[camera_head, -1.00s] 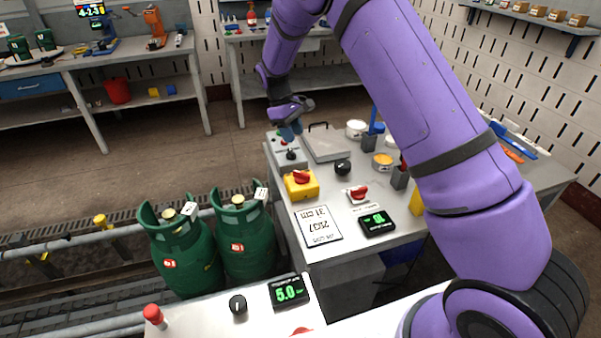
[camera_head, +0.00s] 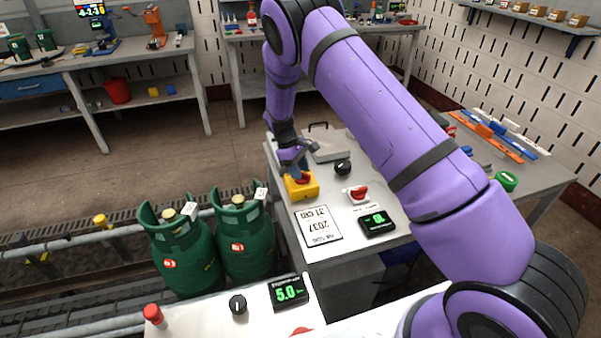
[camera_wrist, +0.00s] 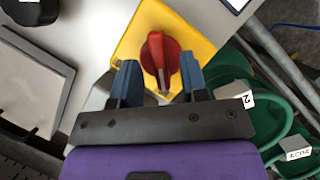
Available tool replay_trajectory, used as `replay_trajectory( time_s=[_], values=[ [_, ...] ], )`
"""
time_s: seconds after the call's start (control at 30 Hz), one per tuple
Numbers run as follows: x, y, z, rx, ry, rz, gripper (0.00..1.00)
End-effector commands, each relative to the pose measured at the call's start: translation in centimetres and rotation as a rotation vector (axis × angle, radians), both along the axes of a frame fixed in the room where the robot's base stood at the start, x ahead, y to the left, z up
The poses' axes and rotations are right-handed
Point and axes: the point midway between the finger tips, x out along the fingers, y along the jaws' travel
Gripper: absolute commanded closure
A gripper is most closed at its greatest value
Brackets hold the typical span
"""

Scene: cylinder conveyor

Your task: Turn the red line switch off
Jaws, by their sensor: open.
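The red switch knob (camera_wrist: 160,58) sits on a yellow box (camera_wrist: 187,28) in the wrist view. In the head view the yellow box (camera_head: 301,190) stands at the left edge of the workbench, with the red knob (camera_head: 303,180) partly hidden by my gripper. My gripper (camera_wrist: 160,82) is open, its two blue fingers on either side of the knob's near end. The knob's ridge points roughly toward my gripper. I cannot tell whether the fingers touch it. In the head view my gripper (camera_head: 300,170) is right over the box.
A second, smaller red knob on a white base (camera_head: 358,193) and a black knob (camera_head: 342,166) are close on the right. A printed card (camera_head: 318,226) and a green-lit display (camera_head: 377,223) lie nearer. Green gas cylinders (camera_head: 243,237) stand left of the bench.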

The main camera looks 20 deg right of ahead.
Motion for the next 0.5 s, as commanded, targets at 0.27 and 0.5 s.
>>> replay_trajectory(
  time_s=[0.27,0.5],
  values=[
    [-0.37,-0.37,-1.28,0.0,0.0,0.0,0.6],
    [-0.36,-0.36,-1.27,0.0,-0.001,0.0,0.66]
  ],
)
